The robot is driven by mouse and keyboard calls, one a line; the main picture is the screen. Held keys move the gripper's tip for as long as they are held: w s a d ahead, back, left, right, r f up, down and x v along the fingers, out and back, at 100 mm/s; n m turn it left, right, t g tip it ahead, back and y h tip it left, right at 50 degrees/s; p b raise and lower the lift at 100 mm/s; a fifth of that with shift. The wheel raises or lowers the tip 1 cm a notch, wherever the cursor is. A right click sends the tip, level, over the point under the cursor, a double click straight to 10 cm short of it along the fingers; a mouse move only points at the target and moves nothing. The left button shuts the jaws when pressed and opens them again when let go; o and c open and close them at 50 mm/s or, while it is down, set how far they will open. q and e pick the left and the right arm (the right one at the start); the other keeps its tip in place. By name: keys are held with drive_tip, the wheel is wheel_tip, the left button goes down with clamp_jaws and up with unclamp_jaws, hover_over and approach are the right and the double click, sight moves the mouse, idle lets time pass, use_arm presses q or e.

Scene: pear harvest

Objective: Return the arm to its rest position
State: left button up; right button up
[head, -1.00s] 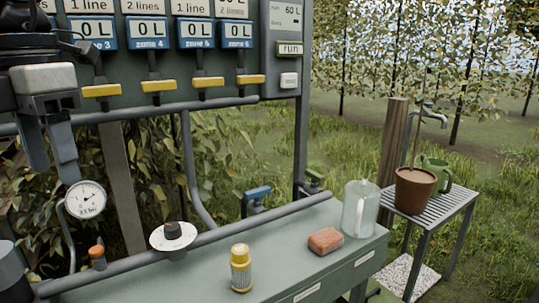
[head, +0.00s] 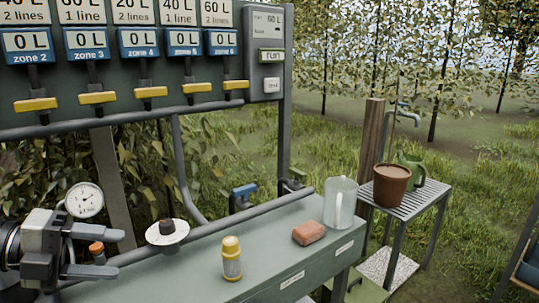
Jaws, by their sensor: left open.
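My left gripper (head: 103,254) is at the lower left of the head view. Its two grey fingers are apart, point to the right and hold nothing. It is in front of the left end of the green bench (head: 275,254), near the orange-capped knob (head: 97,250) and below the round pressure gauge (head: 84,200). My right gripper is not in view.
Above stands a panel with yellow levers (head: 151,92) and a run button (head: 271,56). On the bench are a yellow-capped bottle (head: 232,260), a brick-like block (head: 308,233) and a clear jug (head: 340,204). A slatted table (head: 425,199) holds a brown pot (head: 391,187).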

use_arm(q)
drive_tip(key=s+d+f+n+t+y+p, duration=0.1)
drive_tip(key=s+d+f+n+t+y, duration=0.15)
drive_tip(key=f+n+t, duration=0.45)
drive_tip(key=s+d+f+n+t+y+p, duration=0.15)
drive_tip(key=f+n+y, duration=0.25)
drive_tip(key=f+n, duration=0.75)
drive_tip(key=s+d+f+n+g+y, duration=0.1)
drive_tip(key=s+d+f+n+g, duration=0.1)
drive_tip(key=s+d+f+n, duration=0.1)
drive_tip(key=s+d+f+n+g+y, duration=0.1)
drive_tip(key=s+d+f+n+g, duration=0.1)
drive_tip(key=d+n, duration=0.6)
drive_tip(key=s+f, duration=0.1)
drive_tip(key=s, duration=0.1)
drive_tip(key=shift+s+d+f+y, duration=0.15)
drive_tip(key=shift+s+f+y, duration=0.1)
drive_tip(key=shift+s+y, duration=0.15)
